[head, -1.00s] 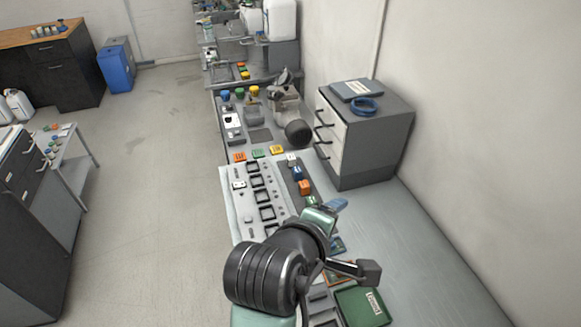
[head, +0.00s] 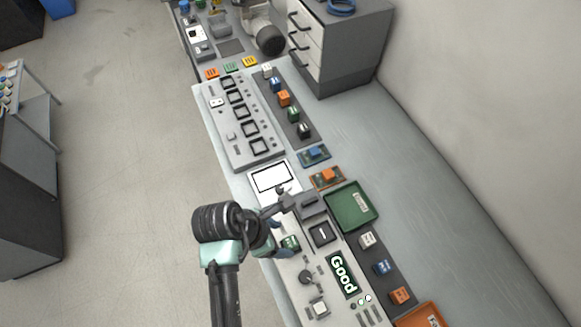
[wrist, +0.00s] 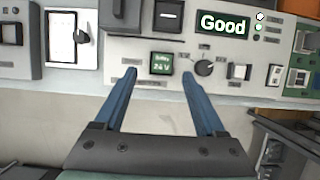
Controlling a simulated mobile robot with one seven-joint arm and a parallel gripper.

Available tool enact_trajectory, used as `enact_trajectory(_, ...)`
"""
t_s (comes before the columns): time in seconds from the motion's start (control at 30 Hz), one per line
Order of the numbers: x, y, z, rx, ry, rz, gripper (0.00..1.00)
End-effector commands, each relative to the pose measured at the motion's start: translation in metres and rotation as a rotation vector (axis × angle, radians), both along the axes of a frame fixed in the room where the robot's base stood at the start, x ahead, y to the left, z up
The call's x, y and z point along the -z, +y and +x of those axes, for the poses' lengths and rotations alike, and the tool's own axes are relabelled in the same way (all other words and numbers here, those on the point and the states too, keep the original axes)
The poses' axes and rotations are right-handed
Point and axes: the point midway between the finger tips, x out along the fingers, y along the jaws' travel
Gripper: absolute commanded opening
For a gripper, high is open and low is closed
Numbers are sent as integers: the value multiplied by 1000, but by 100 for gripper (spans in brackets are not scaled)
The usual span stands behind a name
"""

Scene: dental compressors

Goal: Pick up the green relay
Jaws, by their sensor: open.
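A green relay (wrist: 161,64) with white lettering sits on the grey test panel, below the lit "Good" display (wrist: 222,24) and left of a round knob (wrist: 203,67). In the head view this relay (head: 290,242) is at the panel's left edge, partly hidden by my gripper. My gripper (wrist: 158,76) is open and empty. Its two blue fingers point at the panel, and the relay shows between and just past the fingertips. In the head view my gripper (head: 279,240) is right by the relay. I cannot tell whether the fingers touch it.
A green tray (head: 350,206) and an orange tray (head: 422,315) lie on the bench. A white-screened device (head: 271,179) and a dark fixture (head: 310,206) stand close to my gripper. The bench's right side is clear.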

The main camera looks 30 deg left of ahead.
Motion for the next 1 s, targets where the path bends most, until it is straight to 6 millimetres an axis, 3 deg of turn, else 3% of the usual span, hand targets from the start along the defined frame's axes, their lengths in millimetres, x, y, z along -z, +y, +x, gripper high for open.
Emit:
enact_trajectory(0.4, 43, -14, 11, 3, 1, 1, 72)
enact_trajectory(0.73, 49, -15, 13, 2, -1, 2, 72)
enact_trajectory(1.0, 49, -15, 13, 1, -1, 1, 24)
